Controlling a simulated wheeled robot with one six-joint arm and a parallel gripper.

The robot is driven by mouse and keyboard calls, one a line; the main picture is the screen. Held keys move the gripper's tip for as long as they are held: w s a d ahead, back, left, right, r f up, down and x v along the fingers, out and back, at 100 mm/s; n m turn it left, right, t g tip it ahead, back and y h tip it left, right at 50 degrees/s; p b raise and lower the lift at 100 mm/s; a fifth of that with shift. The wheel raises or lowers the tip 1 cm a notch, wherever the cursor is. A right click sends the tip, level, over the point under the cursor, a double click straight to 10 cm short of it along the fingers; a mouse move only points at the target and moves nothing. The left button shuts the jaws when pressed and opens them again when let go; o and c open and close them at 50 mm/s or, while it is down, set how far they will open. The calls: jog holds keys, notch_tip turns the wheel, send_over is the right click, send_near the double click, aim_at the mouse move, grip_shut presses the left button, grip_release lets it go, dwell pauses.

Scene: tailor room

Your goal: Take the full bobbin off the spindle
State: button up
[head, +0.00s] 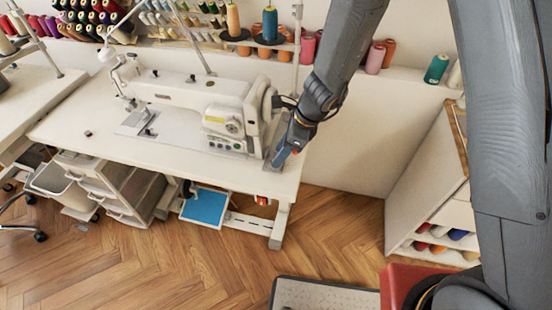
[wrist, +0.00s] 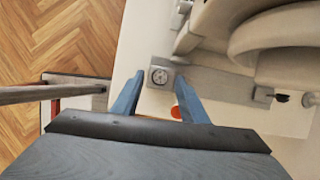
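My gripper (head: 283,157) is at the right end of the sewing machine table, pointing down beside the machine's handwheel. In the wrist view its two blue fingers (wrist: 160,84) stand apart with a gap between them. A small round metal-coloured disc (wrist: 160,76) on a square grey plate shows between the fingertips; I cannot tell whether it is the bobbin or part of the winder. A small orange-red round thing (wrist: 176,112) is partly hidden by the right finger. The spindle cannot be made out. No held object shows.
The white sewing machine (head: 200,100) stands close on the left of my gripper. A small dark red object (head: 88,133) lies on the white table (head: 75,125). Thread shelves line the wall behind. A low shelf unit (head: 425,190) stands at right, with open wooden floor between.

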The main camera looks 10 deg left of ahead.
jog(key=shift+a+f, duration=0.1)
jog(key=shift+f, duration=0.35)
grip_shut()
